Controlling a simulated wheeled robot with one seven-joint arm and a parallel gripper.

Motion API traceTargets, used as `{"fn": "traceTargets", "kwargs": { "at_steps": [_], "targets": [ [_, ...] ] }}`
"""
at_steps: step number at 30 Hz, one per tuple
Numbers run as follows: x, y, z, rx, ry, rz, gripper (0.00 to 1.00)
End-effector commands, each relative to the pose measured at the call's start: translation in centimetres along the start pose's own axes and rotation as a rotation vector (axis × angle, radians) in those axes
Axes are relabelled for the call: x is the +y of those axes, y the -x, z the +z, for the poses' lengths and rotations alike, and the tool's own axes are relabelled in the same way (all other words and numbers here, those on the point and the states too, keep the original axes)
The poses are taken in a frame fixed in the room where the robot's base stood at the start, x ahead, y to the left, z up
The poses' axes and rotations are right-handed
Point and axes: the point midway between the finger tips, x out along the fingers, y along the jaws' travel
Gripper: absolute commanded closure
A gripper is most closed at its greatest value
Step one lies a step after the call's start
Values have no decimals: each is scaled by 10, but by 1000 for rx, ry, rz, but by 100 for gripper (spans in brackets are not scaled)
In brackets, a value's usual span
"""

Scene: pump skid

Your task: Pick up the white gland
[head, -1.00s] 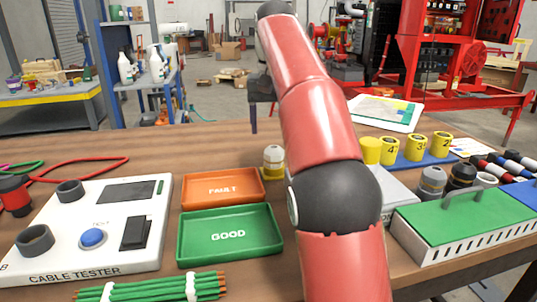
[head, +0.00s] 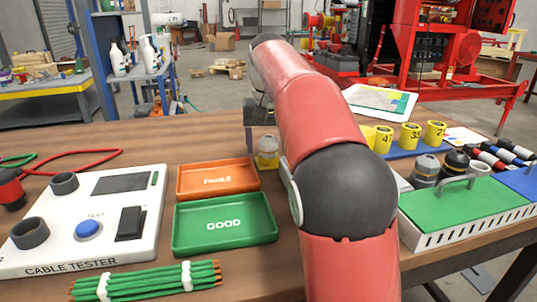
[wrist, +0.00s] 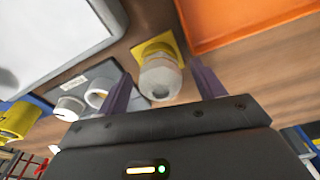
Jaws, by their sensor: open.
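A whitish, partly clear gland (head: 267,152) stands on a yellow base on the table, just behind the right corner of the orange FAULT tray (head: 215,178). In the wrist view the gland (wrist: 160,78) shows between my spread fingers, its yellow base beyond it. My gripper (wrist: 160,82) is open and empty, with a purple finger on each side of the gland. I cannot tell whether either finger touches it. In the head view my gripper is mostly hidden behind my red arm, with one finger beside the gland.
The green GOOD tray (head: 225,222) and cable tester (head: 85,215) lie at left. Grey (head: 425,170) and black (head: 455,165) glands stand at right, near a green-lidded box (head: 455,205). Yellow numbered cups (head: 410,138) stand behind them.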

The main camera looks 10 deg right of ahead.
Motion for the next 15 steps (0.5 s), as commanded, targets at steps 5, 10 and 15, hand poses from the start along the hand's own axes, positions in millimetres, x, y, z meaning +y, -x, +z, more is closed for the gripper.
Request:
{"fn": "traceTargets", "kwargs": {
  "at_steps": [5, 10, 15],
  "targets": [
    [0, 0, 0, 0, 0, 0, 44],
    [0, 0, 0, 0, 0, 0, 66],
    [0, 0, 0, 0, 0, 0, 85]
  ]
}}
